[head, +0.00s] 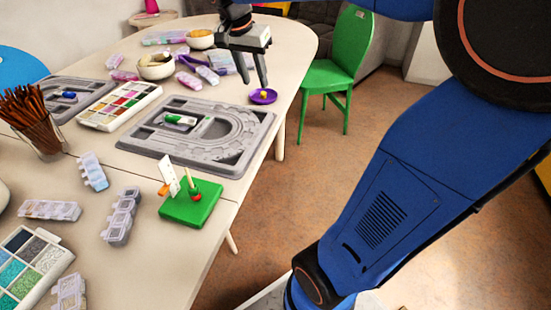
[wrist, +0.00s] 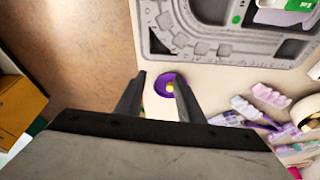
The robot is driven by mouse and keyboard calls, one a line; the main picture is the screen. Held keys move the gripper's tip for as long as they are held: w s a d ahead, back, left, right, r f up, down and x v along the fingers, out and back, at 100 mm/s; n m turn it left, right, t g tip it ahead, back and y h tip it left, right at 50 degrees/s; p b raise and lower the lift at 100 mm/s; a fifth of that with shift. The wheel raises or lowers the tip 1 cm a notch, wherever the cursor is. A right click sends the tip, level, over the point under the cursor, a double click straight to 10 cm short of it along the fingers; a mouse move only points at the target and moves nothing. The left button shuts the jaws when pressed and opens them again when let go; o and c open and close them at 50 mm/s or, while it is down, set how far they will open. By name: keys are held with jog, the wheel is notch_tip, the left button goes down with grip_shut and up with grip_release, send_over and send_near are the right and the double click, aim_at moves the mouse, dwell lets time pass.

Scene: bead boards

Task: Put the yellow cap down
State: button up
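The yellow cap (head: 263,94) is small and sits in a round purple dish (head: 254,100) near the table's right edge in the head view. The wrist view shows the yellow cap (wrist: 170,88) inside the purple dish (wrist: 162,79) too. My gripper (head: 256,84) hangs above the dish, fingers pointing down. In the wrist view my gripper (wrist: 160,75) has its fingers spread apart with nothing held between them. The right finger hides part of the dish's edge there. The fingers look clear of the cap.
A grey bead board (head: 240,150) lies in front of the dish, with a green-and-white item on it. Bowls (head: 155,67) and bead boxes stand to the left. A green chair (head: 338,72) is beyond the table edge. A green stand (head: 191,205) is nearer.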

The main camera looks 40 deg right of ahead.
jog(key=s+a+f+n+t+y, duration=0.1)
jog(key=s+a+f+n, duration=0.1)
jog(key=s+f+n, duration=0.2)
jog(key=s+a+f+n+t+y, duration=0.1)
jog(key=s+a+f+n, duration=0.2)
jog(key=s, duration=0.7)
jog(key=s+a+f+n+t+y, duration=0.1)
jog(key=s+a+f+n, duration=0.1)
jog(key=s+f+n, duration=0.3)
jog(key=shift+s+a, duration=0.15)
jog(key=shift+s, duration=0.95)
